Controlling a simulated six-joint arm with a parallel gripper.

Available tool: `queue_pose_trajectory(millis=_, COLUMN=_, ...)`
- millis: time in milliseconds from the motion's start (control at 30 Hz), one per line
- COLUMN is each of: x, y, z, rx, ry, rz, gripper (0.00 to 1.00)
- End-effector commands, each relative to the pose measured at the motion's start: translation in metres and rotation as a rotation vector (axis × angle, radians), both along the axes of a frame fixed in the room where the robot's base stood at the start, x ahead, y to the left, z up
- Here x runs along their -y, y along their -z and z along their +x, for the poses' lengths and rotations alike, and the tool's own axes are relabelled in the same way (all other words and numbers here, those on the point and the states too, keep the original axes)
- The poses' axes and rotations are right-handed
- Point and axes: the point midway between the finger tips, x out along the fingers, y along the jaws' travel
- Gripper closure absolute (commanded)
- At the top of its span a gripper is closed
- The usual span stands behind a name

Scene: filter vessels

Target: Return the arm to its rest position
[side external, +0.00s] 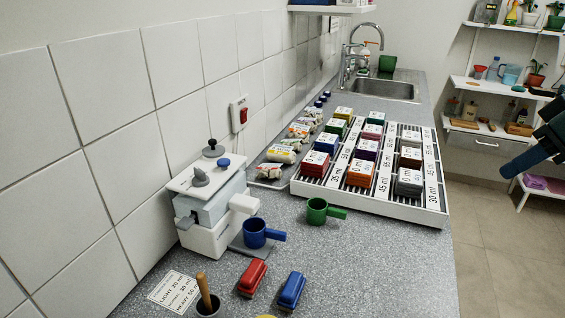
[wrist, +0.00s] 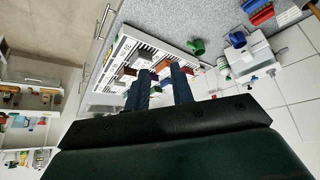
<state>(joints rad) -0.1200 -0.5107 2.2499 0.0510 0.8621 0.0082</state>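My gripper (wrist: 161,72) shows in the wrist view with two blue fingers apart and nothing between them. In the side external view, my gripper (side external: 512,168) enters from the right edge, high and out past the counter's front edge, clear of everything on it. Only part of it shows there; the rest is cut off by the frame. In the wrist view the white rack (wrist: 107,72) lies beyond the fingertips, well apart from them.
The counter holds the white rack (side external: 402,213) of coloured blocks, a green cup (side external: 316,211), a blue cup (side external: 254,233), a white machine (side external: 207,240), a red block (side external: 252,277) and a blue block (side external: 292,290). Shelves (side external: 490,88) stand at the far right. Floor (side external: 490,255) is clear.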

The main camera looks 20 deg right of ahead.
Motion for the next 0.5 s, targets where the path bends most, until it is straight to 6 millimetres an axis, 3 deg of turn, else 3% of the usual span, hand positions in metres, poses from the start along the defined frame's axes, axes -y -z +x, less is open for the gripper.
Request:
queue_pose_trajectory(millis=200, x=0.017, y=0.032, z=-0.054, rx=-0.028, ry=0.042, rz=0.002, gripper=0.76)
queue_pose_trajectory(millis=333, x=0.02, y=0.046, z=-0.073, rx=-0.041, ry=0.056, rz=0.002, gripper=0.76)
queue_pose_trajectory(millis=500, x=0.022, y=0.054, z=-0.083, rx=-0.049, ry=0.063, rz=0.003, gripper=0.76)
